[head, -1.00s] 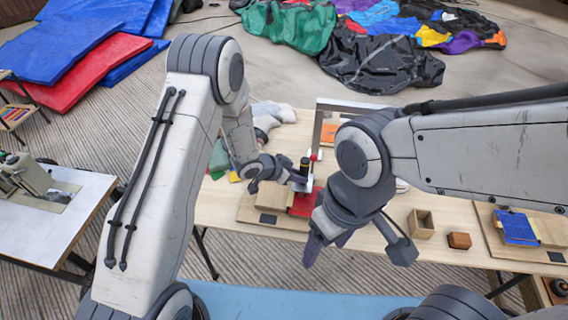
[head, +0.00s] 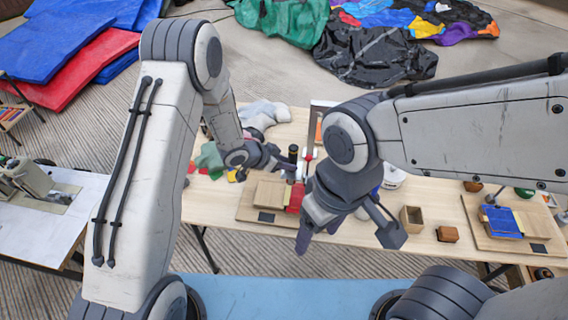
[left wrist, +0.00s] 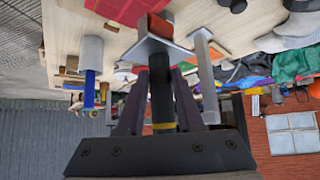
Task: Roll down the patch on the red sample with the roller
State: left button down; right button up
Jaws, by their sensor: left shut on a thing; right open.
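The red sample (head: 295,198) lies on a wooden board (head: 250,213) on the table, partly behind my right gripper. It also shows at the top of the left wrist view (left wrist: 108,12). My left gripper (head: 283,165) is shut on the roller's black handle (left wrist: 160,90), which has a yellow band. The roller's metal frame and reddish end (left wrist: 156,28) point toward the red sample. Whether the roller touches it I cannot tell. The patch cannot be told apart. My right gripper (head: 318,232) is open and empty, in front of the table's near edge.
A blue sample (head: 503,222) lies on another board at the right. A small open wooden box (head: 411,219) and a brown block (head: 447,234) stand between. Grey and green cloth lies behind the left arm. A blue-handled tool (left wrist: 90,88) shows in the wrist view.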

pick_arm(q)
jog(key=shift+r+p, duration=1.05)
jog(key=shift+r, duration=0.4)
